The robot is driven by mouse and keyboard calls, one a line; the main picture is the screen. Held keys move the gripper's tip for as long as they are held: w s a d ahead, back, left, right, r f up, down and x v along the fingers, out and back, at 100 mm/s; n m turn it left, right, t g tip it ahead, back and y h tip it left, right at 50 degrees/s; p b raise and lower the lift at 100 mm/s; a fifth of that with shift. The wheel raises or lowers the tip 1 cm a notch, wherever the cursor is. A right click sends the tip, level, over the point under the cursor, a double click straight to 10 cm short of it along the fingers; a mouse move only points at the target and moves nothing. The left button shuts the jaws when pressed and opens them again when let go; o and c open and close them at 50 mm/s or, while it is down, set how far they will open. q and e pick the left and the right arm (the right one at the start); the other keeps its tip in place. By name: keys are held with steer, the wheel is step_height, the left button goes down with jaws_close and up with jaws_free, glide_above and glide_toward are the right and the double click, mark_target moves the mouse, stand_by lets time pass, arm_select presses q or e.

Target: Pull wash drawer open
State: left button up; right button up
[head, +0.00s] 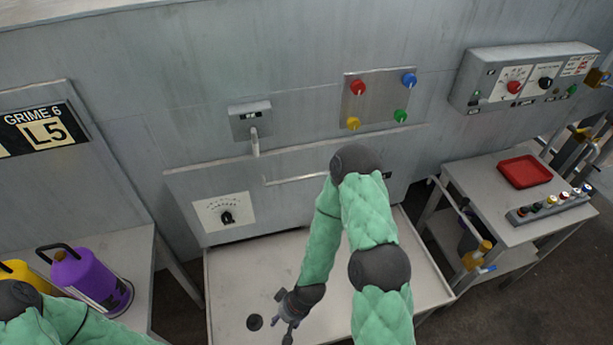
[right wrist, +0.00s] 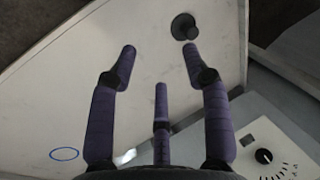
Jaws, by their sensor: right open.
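A grey metal front panel (head: 240,190) with a dial plate (head: 226,212) and a long slim bar handle (head: 295,180) stands in the wall unit. I cannot tell for sure that it is the wash drawer. It looks closed, and my right arm hides part of its bar. My right gripper (head: 285,318) is low over the pale tray-like surface (head: 232,285) in front of the panel. It is open and empty, its fingers spread in the right wrist view (right wrist: 159,50), well away from the bar. My left arm shows at the lower left; its gripper is out of view.
Coloured knobs (head: 358,87) are above the panel.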

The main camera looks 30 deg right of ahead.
steer(key=w+d+r+n+t+h+b, duration=0.1)
steer(key=w+d+r+n+t+b, duration=0.25)
steer(key=w+d, duration=0.45)
steer(key=n+t+h+b, duration=0.5)
steer(key=n+t+h, duration=0.2)
steer(key=n+t, duration=0.5)
glide_toward(312, 176)
steer(key=r+g, duration=0.1)
steer(key=g, duration=0.1)
steer(key=shift+n+t, duration=0.25)
steer(key=shift+n, duration=0.2)
steer(key=b+x, duration=0.2)
steer(key=x, duration=0.9)
steer(key=shift+r+b, duration=0.15)
steer(key=shift+b, duration=0.2)
jaws_close()
